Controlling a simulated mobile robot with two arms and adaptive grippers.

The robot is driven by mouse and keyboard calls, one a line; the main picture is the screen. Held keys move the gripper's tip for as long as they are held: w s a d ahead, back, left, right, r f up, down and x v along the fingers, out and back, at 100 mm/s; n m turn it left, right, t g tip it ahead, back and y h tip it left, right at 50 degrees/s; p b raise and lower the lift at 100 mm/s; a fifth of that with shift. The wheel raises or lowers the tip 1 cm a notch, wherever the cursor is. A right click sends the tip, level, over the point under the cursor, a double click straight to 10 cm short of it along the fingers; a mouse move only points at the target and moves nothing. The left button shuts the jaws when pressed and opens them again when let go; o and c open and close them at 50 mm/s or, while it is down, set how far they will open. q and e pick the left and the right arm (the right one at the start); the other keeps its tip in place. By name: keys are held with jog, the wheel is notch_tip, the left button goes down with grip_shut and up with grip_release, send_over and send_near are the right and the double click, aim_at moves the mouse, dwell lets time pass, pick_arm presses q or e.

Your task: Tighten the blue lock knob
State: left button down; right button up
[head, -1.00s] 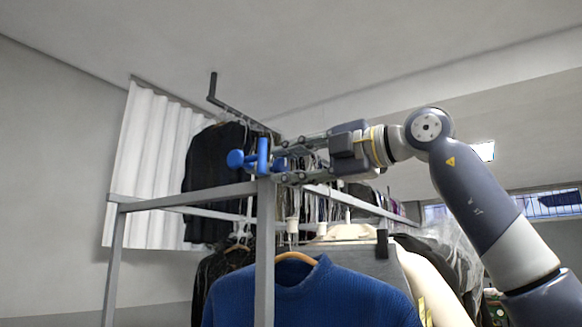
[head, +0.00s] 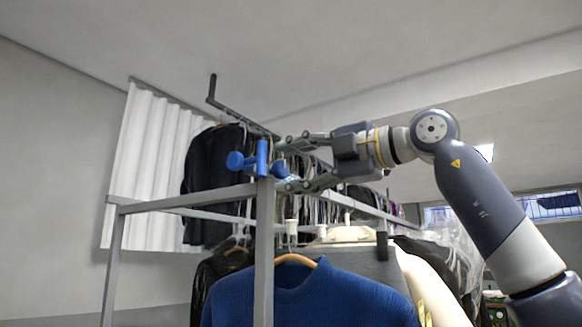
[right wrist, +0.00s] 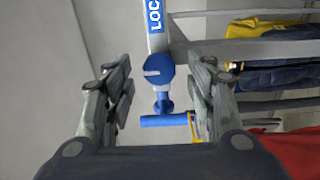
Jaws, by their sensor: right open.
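The blue lock knob (right wrist: 159,71) is round with a pale slot across its face. In the right wrist view it is ahead, between the open fingers of my right gripper (right wrist: 160,66), apart from both. In the head view the knob (head: 280,168) shows at the top of the grey front post, partly covered by the lower finger. My right gripper (head: 282,162) reaches in from the right, open, one finger above the knob and one below. My left gripper is not in view.
A blue bar (head: 262,158) and round blue end (head: 235,161) stand on the post's other side. A label (right wrist: 155,15) reading "LOC" is on the post. A blue sweater (head: 305,295) and other garments hang close below and behind. Left of the post is open.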

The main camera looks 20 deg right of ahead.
jog(key=v, duration=1.1)
jog(key=shift+s+d, duration=0.15)
jog(key=shift+d, duration=0.05)
